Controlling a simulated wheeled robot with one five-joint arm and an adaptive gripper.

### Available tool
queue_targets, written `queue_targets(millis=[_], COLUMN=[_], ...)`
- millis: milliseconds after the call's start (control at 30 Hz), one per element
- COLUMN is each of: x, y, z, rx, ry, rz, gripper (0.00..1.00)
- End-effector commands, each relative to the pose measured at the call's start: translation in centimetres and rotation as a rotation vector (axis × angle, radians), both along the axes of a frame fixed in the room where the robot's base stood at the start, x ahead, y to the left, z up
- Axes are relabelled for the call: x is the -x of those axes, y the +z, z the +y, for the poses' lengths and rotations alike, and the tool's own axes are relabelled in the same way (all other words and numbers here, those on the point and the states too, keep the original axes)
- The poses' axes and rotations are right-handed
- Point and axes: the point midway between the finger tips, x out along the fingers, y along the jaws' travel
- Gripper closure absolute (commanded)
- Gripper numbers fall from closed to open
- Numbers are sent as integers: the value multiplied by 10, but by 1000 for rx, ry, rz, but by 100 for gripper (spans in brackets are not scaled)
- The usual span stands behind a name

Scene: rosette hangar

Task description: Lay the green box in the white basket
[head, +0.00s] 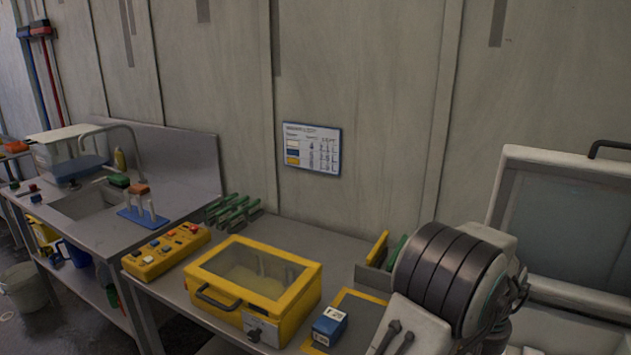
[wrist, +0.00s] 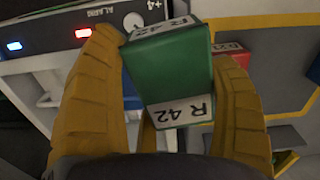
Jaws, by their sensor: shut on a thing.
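The green box (wrist: 170,68) has white end labels reading R 42. In the wrist view it sits tilted between the two yellow fingers of my gripper (wrist: 165,55), which is shut on it. In the head view my arm fills the lower right, and neither the gripper nor the green box can be made out there. I cannot pick out the white basket with certainty; a white slatted part (wrist: 38,98) shows at the left of the wrist view, partly hidden by a finger.
A panel marked ALARM and +4 (wrist: 70,30) lies close behind the left finger. A raised lid (head: 565,225) stands at the right. A yellow windowed case (head: 300,305) and a blue box (head: 329,324) are on the bench, with a yellow button panel (head: 150,266) further left.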

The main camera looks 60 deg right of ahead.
Motion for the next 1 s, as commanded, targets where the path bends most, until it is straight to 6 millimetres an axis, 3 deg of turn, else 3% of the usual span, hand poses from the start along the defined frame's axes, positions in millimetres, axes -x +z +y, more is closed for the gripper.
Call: queue_targets(millis=[167, 500, 1000], x=[-45, -153, -272], y=[-8, -29, -53], z=[33, 113, 200], rx=[-2, 0, -1], ry=[112, 388, 682], rz=[-1, 0, 0], gripper=[56, 56, 56])
